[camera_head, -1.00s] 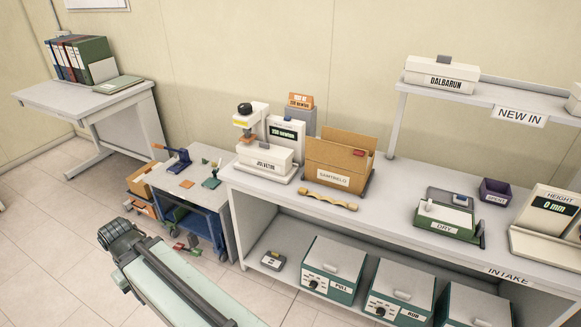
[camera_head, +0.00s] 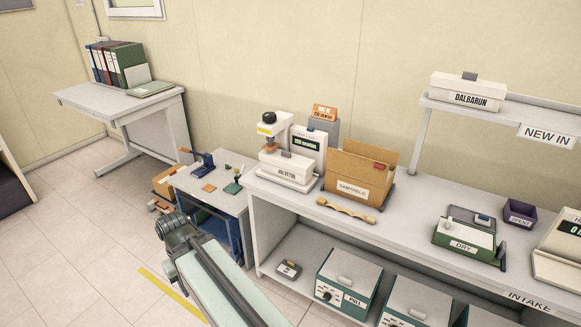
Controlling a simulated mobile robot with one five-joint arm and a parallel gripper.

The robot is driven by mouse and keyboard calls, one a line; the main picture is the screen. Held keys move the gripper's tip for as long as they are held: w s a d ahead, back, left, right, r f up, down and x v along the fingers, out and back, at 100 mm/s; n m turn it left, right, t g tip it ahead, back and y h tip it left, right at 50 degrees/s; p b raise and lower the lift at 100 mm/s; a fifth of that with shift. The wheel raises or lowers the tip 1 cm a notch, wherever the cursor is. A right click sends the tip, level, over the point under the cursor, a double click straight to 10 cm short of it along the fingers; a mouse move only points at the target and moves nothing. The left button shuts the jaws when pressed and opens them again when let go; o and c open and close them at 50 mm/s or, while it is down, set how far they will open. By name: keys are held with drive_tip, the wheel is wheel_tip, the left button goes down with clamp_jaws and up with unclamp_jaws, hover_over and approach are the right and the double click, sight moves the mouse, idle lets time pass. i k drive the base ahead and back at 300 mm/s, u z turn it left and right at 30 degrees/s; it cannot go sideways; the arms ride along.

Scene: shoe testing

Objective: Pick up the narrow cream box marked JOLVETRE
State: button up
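The narrow cream box marked JOLVETRE (camera_head: 287,167) sits on the left part of the long grey bench, on the base of a white testing machine with an orange part above it. A part of my arm reaches up from the bottom of the view, in front of the small side table and left of the long bench. No gripper fingers show, so I cannot see whether my gripper is open or shut. Nothing of mine touches the box.
A similar cream box marked DALBARUN (camera_head: 467,91) stands on the raised shelf at right. A cardboard box marked SAMTRELO (camera_head: 353,188) is right of the machine. A wooden bone-shaped piece (camera_head: 346,211) lies before it. The floor (camera_head: 75,250) at left is clear.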

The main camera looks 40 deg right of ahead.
sight(288, 165)
drive_tip(key=z, duration=0.1)
drive_tip(key=i, duration=0.9)
drive_tip(key=u, duration=0.05)
